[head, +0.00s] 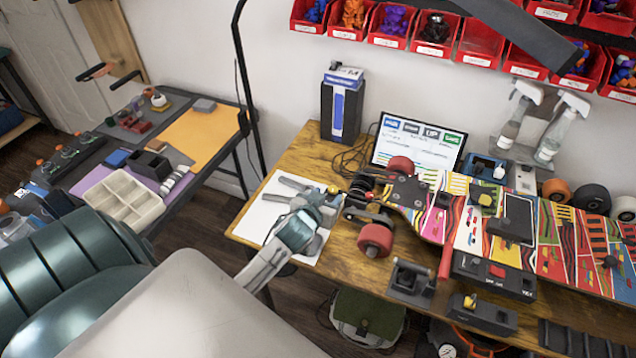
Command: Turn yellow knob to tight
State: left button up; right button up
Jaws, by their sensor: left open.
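A small yellow knob (469,301) sits on a low black block at the front edge of the wooden table. Another small yellow part (333,189) shows at the left end of the skateboard, by its wheel truck. My left gripper (322,205) is over the white sheet at the table's left end, close to this second yellow part. It is open, and nothing shows held in it. I cannot tell whether it touches the yellow part. It is well left of the knob on the block. My right gripper is not in view.
The colourful skateboard (455,212) lies upside down across the table, red wheels (376,240) at its left end. A black vise-like fixture (411,281) and a black box with a red button (494,277) stand in front. A laptop (418,145) and spray bottles (560,130) stand behind.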

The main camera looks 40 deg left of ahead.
pick_arm(q)
jog(key=b+v, duration=0.1)
jog(key=v, duration=0.7)
jog(key=shift+f, duration=0.1)
